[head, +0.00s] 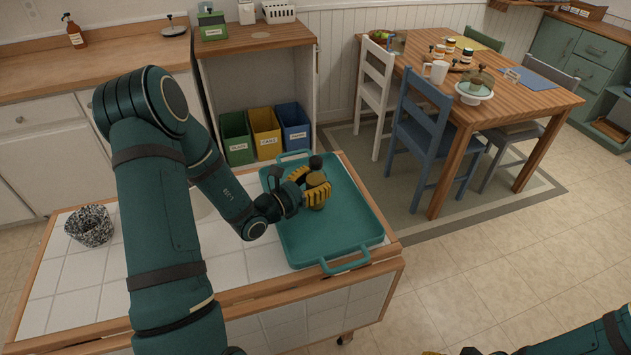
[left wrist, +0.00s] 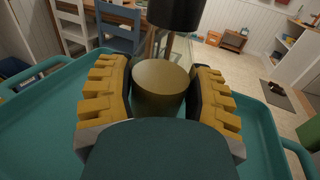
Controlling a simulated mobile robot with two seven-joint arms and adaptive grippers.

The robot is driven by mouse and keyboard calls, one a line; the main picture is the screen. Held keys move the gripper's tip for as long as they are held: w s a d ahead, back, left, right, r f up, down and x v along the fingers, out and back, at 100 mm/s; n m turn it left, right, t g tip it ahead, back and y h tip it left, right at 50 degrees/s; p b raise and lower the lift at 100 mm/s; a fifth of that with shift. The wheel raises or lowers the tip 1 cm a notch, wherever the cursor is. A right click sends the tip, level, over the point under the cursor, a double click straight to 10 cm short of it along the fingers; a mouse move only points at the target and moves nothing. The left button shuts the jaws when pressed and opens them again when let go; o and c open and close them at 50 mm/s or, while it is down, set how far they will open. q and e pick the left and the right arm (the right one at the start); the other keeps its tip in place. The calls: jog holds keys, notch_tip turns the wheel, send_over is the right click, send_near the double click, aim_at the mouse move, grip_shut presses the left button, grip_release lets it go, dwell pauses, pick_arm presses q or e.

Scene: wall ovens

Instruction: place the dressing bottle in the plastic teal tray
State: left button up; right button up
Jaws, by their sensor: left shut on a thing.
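The teal tray (head: 345,232) lies on the white-tiled cart top, with a handle at each end. The dressing bottle (head: 318,203) has a golden-brown body and what looks like a black cap. My left gripper (head: 314,188) is shut on the bottle, over the middle to far part of the tray. In the left wrist view, the bottle (left wrist: 162,90) sits between the yellow finger pads of the gripper (left wrist: 162,78), with tray floor (left wrist: 50,115) around. I cannot tell whether its base touches the tray. Only a sliver of my right gripper (head: 450,352) shows at the bottom edge.
A speckled cup (head: 90,226) stands at the cart's left. Green, yellow and blue bins (head: 265,134) sit in a shelf behind the cart. A dining table (head: 480,85) with chairs stands at the back right. The tray's near half is empty.

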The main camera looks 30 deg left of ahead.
aim_at(307, 186)
pick_arm(q)
jog(key=o, duration=1.3)
jog(key=shift+f, duration=0.15)
jog(key=shift+s+a+r, duration=0.1)
jog(key=shift+s+r, duration=0.1)
jog(key=shift+p+v, duration=0.4)
jog(key=shift+v, duration=3.15)
